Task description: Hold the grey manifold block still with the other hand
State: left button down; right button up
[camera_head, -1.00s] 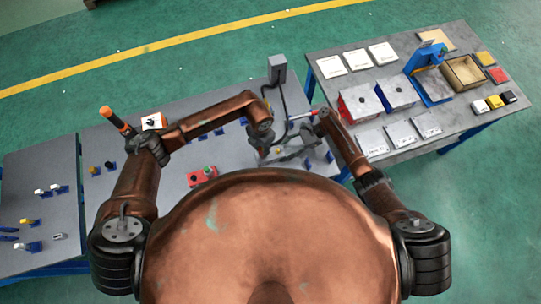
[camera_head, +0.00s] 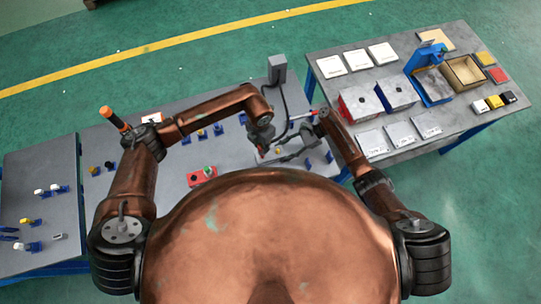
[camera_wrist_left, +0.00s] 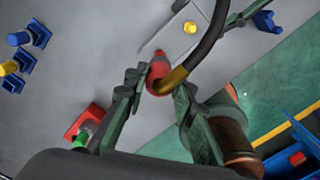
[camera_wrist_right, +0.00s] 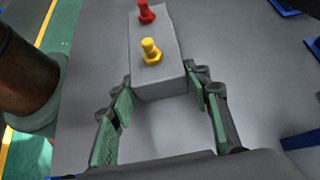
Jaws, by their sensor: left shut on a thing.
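The grey manifold block (camera_wrist_right: 160,84) carries a red fitting (camera_wrist_right: 147,12) and a yellow fitting (camera_wrist_right: 151,50) in the right wrist view. My right gripper (camera_wrist_right: 160,82) has its fingers spread, one on each side of the block's near end. Whether the pads touch it is unclear. In the left wrist view the block (camera_wrist_left: 172,35) shows its yellow fitting (camera_wrist_left: 190,28). My left gripper (camera_wrist_left: 160,85) is shut on the brass-coloured end of a black hose (camera_wrist_left: 172,80), beside the red fitting (camera_wrist_left: 158,66). In the head view both grippers crowd together, and the block is mostly hidden.
A grey post (camera_head: 277,68) stands at the table's back edge, with the hose running from it. A red box with a green button (camera_head: 202,176) lies left of the grippers. Blue holders stand around. A second table (camera_head: 440,110) with boxes and plates is at right.

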jog(key=o, duration=0.4)
jog(key=shift+o, duration=0.2)
jog(key=v, duration=1.2)
pick_arm(q)
jog(key=shift+r, duration=0.45)
jog(key=shift+r+p, duration=0.9)
jog(key=shift+r, duration=0.7)
pick_arm(e)
jog(key=shift+r, duration=0.95)
